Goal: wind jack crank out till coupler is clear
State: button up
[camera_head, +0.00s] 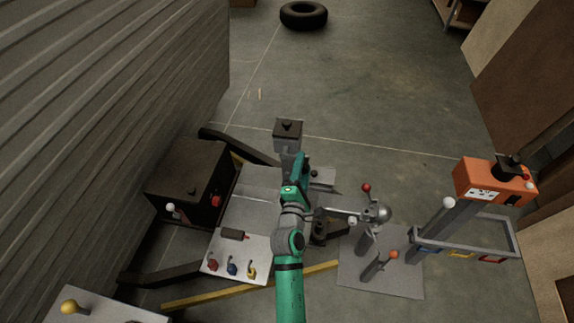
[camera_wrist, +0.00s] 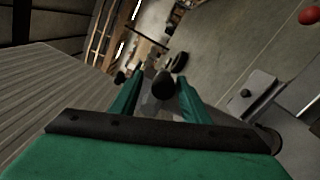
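The jack (camera_head: 287,131) is a grey post with a dark square cap, upright on the trailer tongue. My gripper (camera_head: 301,160) is beside the post, on its right. In the wrist view a dark round knob (camera_wrist: 163,85), apparently the crank's grip, shows between the two green fingers of my gripper (camera_wrist: 162,80). The fingers are apart, with gaps seen on both sides of the knob; contact is not seen. The crank's arm is mostly hidden by my gripper. A dark piece (camera_head: 321,231), perhaps the coupler, is partly behind my arm. A silver hitch ball (camera_head: 381,213) stands to its right.
A black box (camera_head: 190,180) sits left of the tongue's grey plate (camera_head: 240,210). Red-knobbed (camera_head: 367,187) and orange-knobbed (camera_head: 394,254) levers stand near the ball. An orange unit (camera_head: 490,182) is at right. A tyre (camera_head: 303,15) lies far back; the floor before it is clear.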

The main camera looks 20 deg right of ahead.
jog(key=shift+a, duration=0.1)
jog(key=shift+s+a, duration=0.2)
jog(key=shift+s, duration=0.55)
jog(key=shift+s+a, duration=0.3)
jog(key=shift+s, duration=0.25)
jog(key=shift+v, duration=1.2)
jog(key=shift+a, duration=0.15)
jog(key=v, duration=1)
jog(key=shift+s+a, duration=0.15)
jog(key=shift+s, duration=0.15)
jog(key=shift+r, duration=0.1)
